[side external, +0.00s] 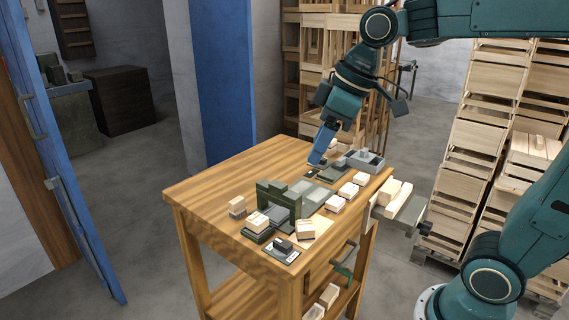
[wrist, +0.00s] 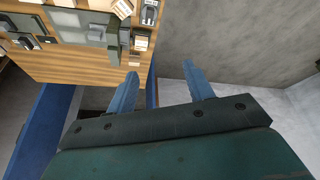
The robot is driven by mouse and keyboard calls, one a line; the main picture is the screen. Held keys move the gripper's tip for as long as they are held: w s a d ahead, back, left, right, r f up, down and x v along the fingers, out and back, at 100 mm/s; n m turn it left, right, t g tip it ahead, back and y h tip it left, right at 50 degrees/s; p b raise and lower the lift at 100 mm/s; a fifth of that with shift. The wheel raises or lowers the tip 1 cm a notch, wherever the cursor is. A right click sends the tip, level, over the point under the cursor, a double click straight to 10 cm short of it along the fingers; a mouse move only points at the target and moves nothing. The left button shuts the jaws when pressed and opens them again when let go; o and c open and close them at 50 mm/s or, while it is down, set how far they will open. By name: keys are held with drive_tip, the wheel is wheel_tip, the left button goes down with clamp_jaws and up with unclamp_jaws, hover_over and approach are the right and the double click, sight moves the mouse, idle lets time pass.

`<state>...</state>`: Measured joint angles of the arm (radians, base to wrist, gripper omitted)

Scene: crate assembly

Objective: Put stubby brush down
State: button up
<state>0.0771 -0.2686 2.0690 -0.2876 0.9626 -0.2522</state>
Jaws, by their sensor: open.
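My gripper (side external: 318,158) is over the back part of the wooden table (side external: 215,190), low above the grey pieces there. In the wrist view its two blue fingers (wrist: 160,70) stand wide apart with nothing between them. No stubby brush can be told for certain among the small things on the table. A small dark block (side external: 283,245) lies on a light-edged plate at the front corner. A dark rounded piece (wrist: 149,14) shows at the top of the wrist view; I cannot tell whether it is a brush.
A dark green frame (side external: 279,198) stands mid-table, with pale wooden blocks (side external: 335,204) around it. A grey tray (side external: 365,162) is at the back. A vise (side external: 400,207) is at the right edge. The table's left part is bare. Crate stacks (side external: 478,137) stand behind.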

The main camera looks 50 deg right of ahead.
drive_tip(key=s+d+f+m, duration=0.1)
drive_tip(key=s+f+m, duration=0.1)
drive_tip(key=s, duration=0.4)
drive_tip(key=s+d+f+m+t+h, duration=0.1)
drive_tip(key=s+f+m, duration=0.2)
drive_tip(key=s, duration=0.4)
drive_tip(key=shift+s+d+h, duration=0.2)
drive_tip(key=shift+d+h, duration=0.1)
drive_tip(key=shift+o, duration=0.5)
drive_tip(key=shift+w, duration=0.1)
